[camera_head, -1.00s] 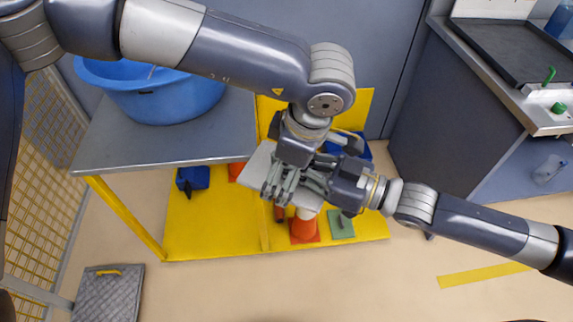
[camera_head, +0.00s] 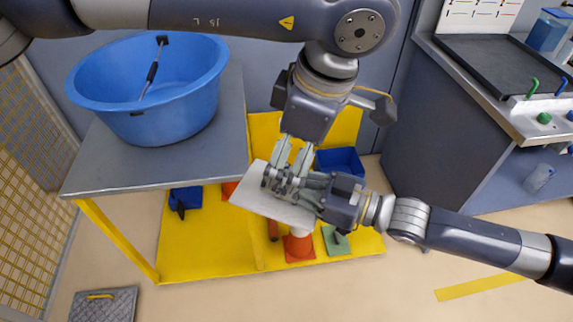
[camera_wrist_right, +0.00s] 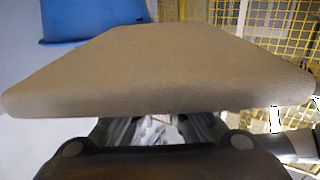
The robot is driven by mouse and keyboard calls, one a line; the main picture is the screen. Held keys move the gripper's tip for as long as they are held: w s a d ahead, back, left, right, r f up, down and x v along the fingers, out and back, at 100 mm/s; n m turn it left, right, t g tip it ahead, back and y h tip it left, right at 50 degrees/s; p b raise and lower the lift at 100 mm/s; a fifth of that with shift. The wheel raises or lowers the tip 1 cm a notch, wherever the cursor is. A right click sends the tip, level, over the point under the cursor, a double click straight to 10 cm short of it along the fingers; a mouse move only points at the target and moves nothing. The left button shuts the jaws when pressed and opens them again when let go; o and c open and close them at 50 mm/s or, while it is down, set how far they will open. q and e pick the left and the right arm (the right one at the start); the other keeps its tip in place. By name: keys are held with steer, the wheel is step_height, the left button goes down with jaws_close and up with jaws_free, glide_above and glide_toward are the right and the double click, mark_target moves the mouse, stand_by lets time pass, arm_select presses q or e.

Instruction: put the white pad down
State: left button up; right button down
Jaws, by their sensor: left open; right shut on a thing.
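The white pad (camera_head: 272,205) is a flat, pale slab in the middle of the head view, tilted and held in the air above the yellow floor panel. My right gripper (camera_head: 300,190) comes in from the right and is shut on the pad's near right part. In the right wrist view the pad (camera_wrist_right: 165,70) fills the middle, tan in shade, with the fingers under its near edge. My left gripper (camera_head: 284,165) points down from above, open, its fingertips close over the pad and beside my right gripper. Whether they touch the pad is hard to tell.
A grey table (camera_head: 105,170) with a blue tub (camera_head: 165,110) stands left. A dark counter (camera_head: 435,120) stands right.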

steer(key=shift+d+n+g, duration=0.1)
steer(key=shift+n+g, duration=0.3)
steer(key=shift+s+d+r+n+g+y, duration=0.1)
steer(key=shift+d+n+g+y, duration=0.35)
steer(key=shift+g, duration=0.4)
steer(key=shift+s+d+n+g+y, duration=0.1)
steer(key=shift+d+n+g+y, duration=0.4)
steer(key=shift+g, duration=0.35)
steer(key=shift+s+d+n+g, duration=0.15)
steer(key=shift+d+n+g, duration=0.1)
steer(key=shift+n+g, duration=0.35)
steer(key=shift+s+d+n+g, duration=0.1)
steer(key=shift+d+n+g, duration=0.2)
steer(key=shift+g, duration=0.5)
arm_select(q)
steer(key=shift+w+d+n+g+y, duration=0.6)
steer(key=shift+w+d+g, duration=1)
steer(key=shift+w+d, duration=0.9)
arm_select(e)
steer(key=shift+a, duration=0.1)
arm_select(q)
steer(key=x, duration=1.2)
steer(key=shift+w+a, duration=0.15)
steer(key=shift+c, duration=0.6)
